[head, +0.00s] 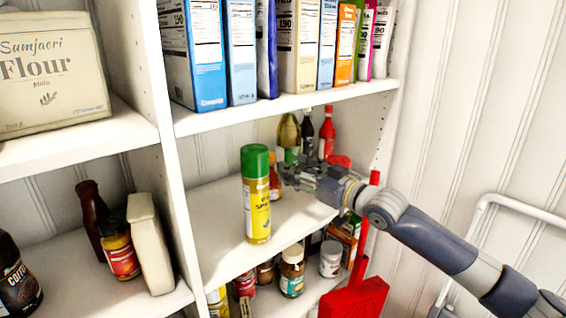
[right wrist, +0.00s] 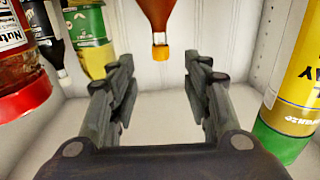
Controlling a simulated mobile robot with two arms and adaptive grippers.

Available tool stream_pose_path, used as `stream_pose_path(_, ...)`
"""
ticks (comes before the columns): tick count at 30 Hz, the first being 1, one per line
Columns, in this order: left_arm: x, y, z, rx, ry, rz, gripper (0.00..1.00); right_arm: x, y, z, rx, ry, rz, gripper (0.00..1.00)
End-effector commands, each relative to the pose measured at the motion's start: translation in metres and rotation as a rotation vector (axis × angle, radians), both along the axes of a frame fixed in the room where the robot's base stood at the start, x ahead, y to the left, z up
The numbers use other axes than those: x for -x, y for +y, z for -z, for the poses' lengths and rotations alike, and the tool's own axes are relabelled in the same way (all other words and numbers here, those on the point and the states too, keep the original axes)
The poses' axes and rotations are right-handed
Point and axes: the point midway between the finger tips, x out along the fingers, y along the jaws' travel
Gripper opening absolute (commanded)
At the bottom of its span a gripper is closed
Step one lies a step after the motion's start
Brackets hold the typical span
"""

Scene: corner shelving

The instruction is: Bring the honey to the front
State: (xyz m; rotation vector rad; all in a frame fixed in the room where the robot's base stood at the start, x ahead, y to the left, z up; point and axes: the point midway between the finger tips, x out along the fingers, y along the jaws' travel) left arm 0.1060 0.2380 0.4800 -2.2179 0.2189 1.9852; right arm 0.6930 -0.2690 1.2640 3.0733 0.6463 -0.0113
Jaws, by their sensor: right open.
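An amber bottle with an orange cap, which looks like the honey (right wrist: 160,25), stands at the back of the middle shelf. The right wrist view is upside down, so its cap points down there. In the head view the honey (head: 275,180) is partly hidden behind the spray can and beside the gripper. My right gripper (head: 293,172) reaches into the shelf from the right. It is open and empty, and in the right wrist view its fingers (right wrist: 160,85) point toward the bottle, with a gap to it. My left gripper is not in view.
A yellow spray can (head: 257,205) with a green cap stands at the shelf's front, left of the gripper. A red-lidded jar (right wrist: 22,70) is on the other side. Oil and dark bottles (head: 307,135) stand behind. Boxes (head: 300,45) fill the shelf above.

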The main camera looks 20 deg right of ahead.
Motion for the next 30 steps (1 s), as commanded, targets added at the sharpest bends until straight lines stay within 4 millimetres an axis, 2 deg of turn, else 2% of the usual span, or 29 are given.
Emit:
stream_pose_path(5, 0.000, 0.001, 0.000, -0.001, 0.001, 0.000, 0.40, 0.001, 0.001, -0.002, 0.000, -0.001, -0.002, 0.45)
stream_pose_path(12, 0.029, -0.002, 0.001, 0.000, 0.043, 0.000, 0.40, -0.001, 0.001, -0.002, -0.001, -0.002, -0.002, 0.45)
stream_pose_path(16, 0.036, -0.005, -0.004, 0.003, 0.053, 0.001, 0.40, -0.010, 0.005, -0.004, -0.004, -0.002, -0.002, 0.45)
stream_pose_path(20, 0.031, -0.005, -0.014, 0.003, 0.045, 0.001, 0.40, -0.027, 0.013, -0.006, -0.003, -0.002, -0.002, 0.45)
stream_pose_path(27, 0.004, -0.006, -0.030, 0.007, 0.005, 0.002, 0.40, -0.062, 0.028, -0.005, -0.003, -0.001, -0.001, 0.45)
stream_pose_path(30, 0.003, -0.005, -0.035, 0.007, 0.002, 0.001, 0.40, -0.075, 0.034, -0.005, -0.001, -0.003, -0.002, 0.45)
